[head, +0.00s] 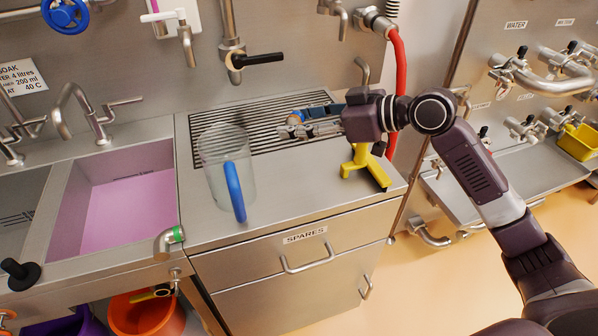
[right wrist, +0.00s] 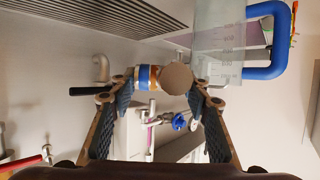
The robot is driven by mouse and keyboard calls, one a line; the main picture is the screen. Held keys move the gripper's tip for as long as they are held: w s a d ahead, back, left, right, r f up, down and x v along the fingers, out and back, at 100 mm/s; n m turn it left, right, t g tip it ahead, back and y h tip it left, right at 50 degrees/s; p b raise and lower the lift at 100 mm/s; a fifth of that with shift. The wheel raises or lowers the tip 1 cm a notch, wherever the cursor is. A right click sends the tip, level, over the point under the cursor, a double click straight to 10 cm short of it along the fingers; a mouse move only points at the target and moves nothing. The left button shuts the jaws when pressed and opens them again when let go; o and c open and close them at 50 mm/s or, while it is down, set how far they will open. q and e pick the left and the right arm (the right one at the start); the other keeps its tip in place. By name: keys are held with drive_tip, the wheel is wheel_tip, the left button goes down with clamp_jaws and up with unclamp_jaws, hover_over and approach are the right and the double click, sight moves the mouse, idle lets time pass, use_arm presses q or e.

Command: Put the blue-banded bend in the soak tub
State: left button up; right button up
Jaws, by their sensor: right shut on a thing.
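My right gripper (head: 305,124) is shut on the blue-banded bend (head: 294,118) and holds it over the slotted drainer, right of the clear jug. In the right wrist view the bend (right wrist: 155,78) sits between the fingertips, with a blue and an orange band and a round brownish end towards the camera. The fingers hide part of it in the head view. The soak tub (head: 130,205) is the steel basin with pink liquid at the left, beyond the jug. My left gripper is not in view.
A clear jug (head: 212,165) with a blue handle stands between my gripper and the tub. A green-banded bend (head: 168,243) lies at the tub's front right corner. A yellow stand (head: 366,168) is below my right wrist. Taps (head: 85,115) overhang the basins; a black-handled valve (head: 250,60) hangs behind.

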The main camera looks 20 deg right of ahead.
sight(299, 179)
wheel_tip(299, 179, down, 14)
drive_tip(key=shift+p, duration=0.3)
drive_tip(key=o, duration=1.3)
drive_tip(key=shift+f, duration=0.1)
drive_tip(key=shift+c, duration=0.2)
